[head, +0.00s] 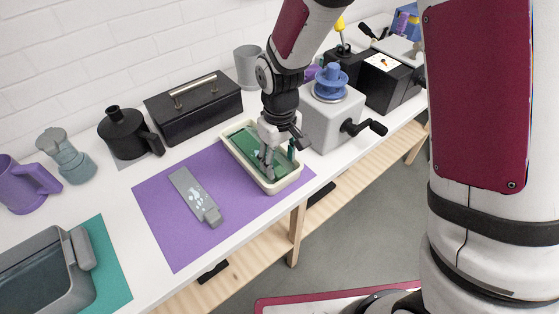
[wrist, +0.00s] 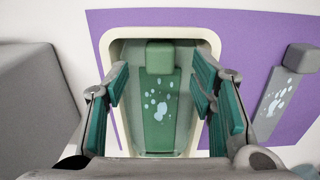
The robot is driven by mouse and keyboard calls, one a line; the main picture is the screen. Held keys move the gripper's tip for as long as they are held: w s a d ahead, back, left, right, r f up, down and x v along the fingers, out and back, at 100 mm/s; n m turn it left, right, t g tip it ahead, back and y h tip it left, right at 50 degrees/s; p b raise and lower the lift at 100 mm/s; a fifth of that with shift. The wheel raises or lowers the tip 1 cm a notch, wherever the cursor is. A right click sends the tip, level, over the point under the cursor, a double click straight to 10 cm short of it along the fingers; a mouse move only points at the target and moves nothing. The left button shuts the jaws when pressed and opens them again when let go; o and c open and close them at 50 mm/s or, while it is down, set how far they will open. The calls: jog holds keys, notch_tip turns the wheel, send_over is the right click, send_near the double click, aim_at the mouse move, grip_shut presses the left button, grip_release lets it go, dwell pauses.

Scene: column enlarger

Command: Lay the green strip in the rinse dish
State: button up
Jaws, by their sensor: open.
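The green strip (wrist: 158,110) lies in a cream-rimmed dish and has pale spots and a block at one end. In the head view the strip (head: 240,139) is partly hidden by my gripper. The cream dish (head: 291,181) stands on the purple mat, and its rim (wrist: 160,18) shows in the wrist view. My gripper (wrist: 163,120) is open above the dish, with a finger on each side of the strip. In the head view my gripper (head: 279,160) points down over the dish. I cannot tell whether the fingertips touch the strip or the dish.
A grey spotted strip (head: 196,196) lies on the purple mat (head: 165,223). A grey box with a crank (head: 332,115) stands close right of the dish. A black toolbox (head: 194,106) is behind. A grey tray (head: 45,279) sits on a teal mat at front left.

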jog(key=shift+r+p, duration=0.8)
jog(key=shift+r, duration=1.15)
jog(key=shift+r, duration=0.1)
notch_tip(320, 180, up, 12)
dwell(0.4)
jog(key=s+d+r+m+t, duration=0.3)
jog(key=s+d+r, duration=0.5)
jog(key=d+r, duration=0.15)
jog(key=s+d+r+m+t, duration=0.1)
jog(key=s+d+m, duration=0.1)
jog(key=s, duration=0.3)
jog(key=s+d+r+m+t, duration=0.1)
jog(key=s+d, duration=0.2)
jog(key=s, duration=0.3)
jog(key=shift+s+d+r+m+t, duration=0.15)
jog(key=shift+d+r+m+t, duration=0.15)
jog(key=shift+r+m, duration=0.1)
